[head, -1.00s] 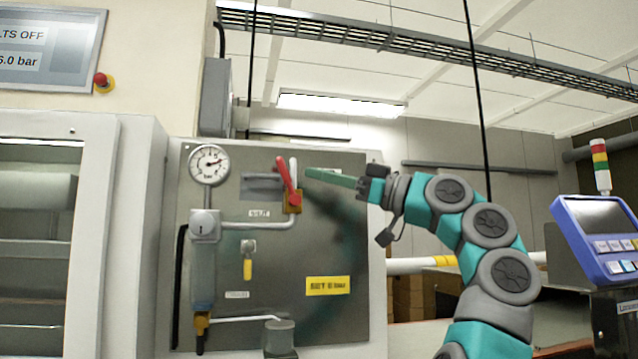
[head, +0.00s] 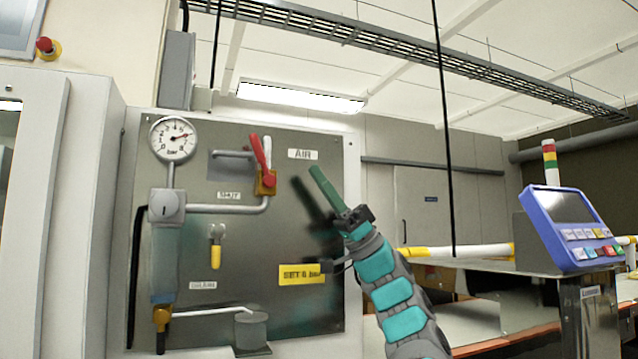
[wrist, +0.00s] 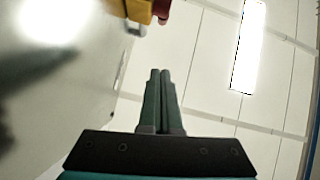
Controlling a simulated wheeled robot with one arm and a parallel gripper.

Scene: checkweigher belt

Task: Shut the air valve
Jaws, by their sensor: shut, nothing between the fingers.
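The air valve has a red lever (head: 260,157) on a brass body (head: 266,186), on the grey panel below and left of the AIR label (head: 302,154). The lever stands near upright, its top leaning left, roughly along the pale pipe rising behind it. My gripper (head: 313,168) is to the right of the lever, apart from it, its green fingers together and pointing up and left. In the wrist view the fingers (wrist: 160,72) are shut and empty. The brass body (wrist: 140,8) and a bit of red show at the top edge there.
A pressure gauge (head: 173,138), pipes and a smaller yellow-handled valve (head: 216,250) are on the same panel (head: 240,290). A yellow sign (head: 302,274) is low right. A blue control display (head: 568,220) stands at far right.

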